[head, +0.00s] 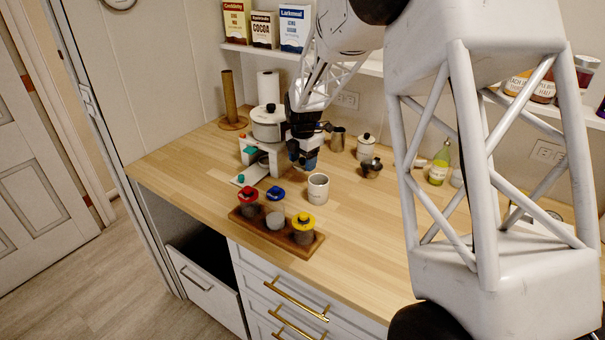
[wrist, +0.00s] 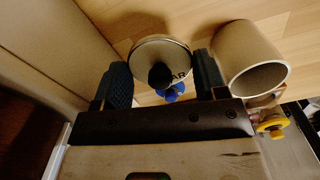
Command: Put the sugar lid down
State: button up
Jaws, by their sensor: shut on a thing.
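My gripper (head: 303,161) is above the counter, behind and left of a pale mug (head: 318,188). In the wrist view my gripper (wrist: 163,88) is shut on a round lid (wrist: 150,48) with a metallic rim and a black knob. The letters "AR" show beside the knob, so I take it as the sugar lid. In the head view the fingers hide it. I cannot tell whether it touches anything below. The mug also shows in the wrist view (wrist: 252,62), close beside the right finger.
A white stand (head: 295,160) with a pot (head: 268,125) is left. The front right counter is clear.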

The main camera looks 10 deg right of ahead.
aim_at(303, 166)
jog(key=shift+f, duration=0.6)
jog(key=shift+f, duration=1.85)
jog(key=shift+f, duration=0.2)
jog(key=o, duration=0.9)
jog(key=shift+r, duration=0.2)
notch_tip(303, 166, up, 12)
jog(key=shift+f, duration=0.1)
